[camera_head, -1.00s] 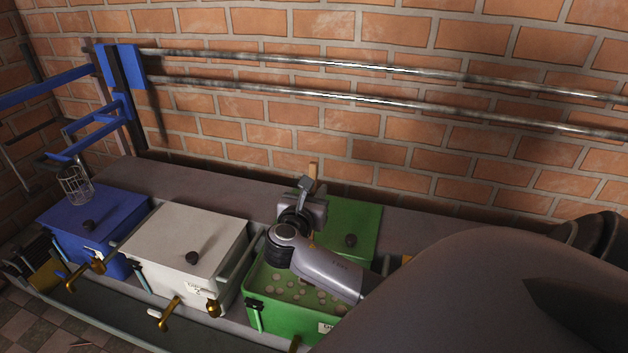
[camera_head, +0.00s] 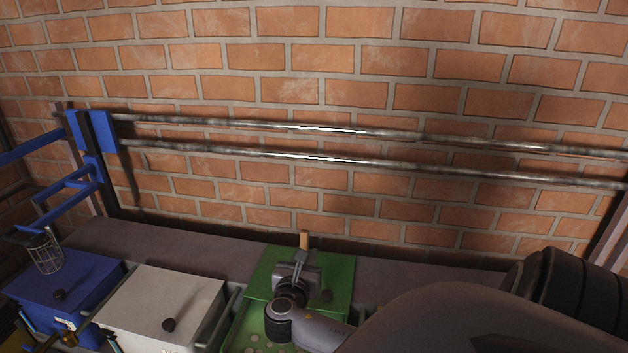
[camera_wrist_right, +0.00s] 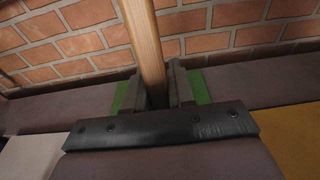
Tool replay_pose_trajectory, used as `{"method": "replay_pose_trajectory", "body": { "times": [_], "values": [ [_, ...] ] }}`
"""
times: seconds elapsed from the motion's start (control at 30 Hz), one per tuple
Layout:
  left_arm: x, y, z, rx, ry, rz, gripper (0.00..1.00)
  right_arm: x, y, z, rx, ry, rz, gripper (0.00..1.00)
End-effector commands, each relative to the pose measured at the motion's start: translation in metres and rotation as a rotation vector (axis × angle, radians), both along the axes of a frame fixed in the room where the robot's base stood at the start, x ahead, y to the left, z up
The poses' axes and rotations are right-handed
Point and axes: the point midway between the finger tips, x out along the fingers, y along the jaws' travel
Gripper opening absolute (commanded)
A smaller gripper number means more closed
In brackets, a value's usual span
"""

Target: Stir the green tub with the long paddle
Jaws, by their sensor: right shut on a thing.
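The green tub (camera_head: 229,342) is at the bottom centre of the head view, with pale round bits inside and a green lid (camera_head: 340,273) with a dark knob at its back. My right gripper (camera_head: 301,258) is over the tub, in front of the lid. It is shut on the long paddle, whose wooden handle (camera_head: 304,240) sticks up above the jaws. In the right wrist view the paddle handle (camera_wrist_right: 146,40) stands between the two fingers (camera_wrist_right: 157,85). The paddle's lower end is hidden. My left gripper is not in view.
A white tub (camera_head: 160,300) and a blue tub (camera_head: 70,285) stand to the left, both lidded. A wire basket (camera_head: 45,255) hangs from the blue frame (camera_head: 95,150) over the blue tub. Metal rails (camera_head: 330,130) run along the brick wall behind.

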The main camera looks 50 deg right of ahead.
Motion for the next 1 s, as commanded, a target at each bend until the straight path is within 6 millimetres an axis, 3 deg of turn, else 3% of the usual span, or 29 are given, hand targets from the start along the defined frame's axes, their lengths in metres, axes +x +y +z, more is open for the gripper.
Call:
{"method": "replay_pose_trajectory", "body": {
  "times": [0.7, 1.0],
  "values": [
    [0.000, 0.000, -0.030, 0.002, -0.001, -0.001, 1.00, 0.090, 0.047, -0.002, 0.000, -0.001, 0.001, 0.00],
    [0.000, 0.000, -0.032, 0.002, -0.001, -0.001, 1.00, 0.100, 0.052, 0.000, -0.001, 0.002, 0.000, 0.00]
  ]
}}
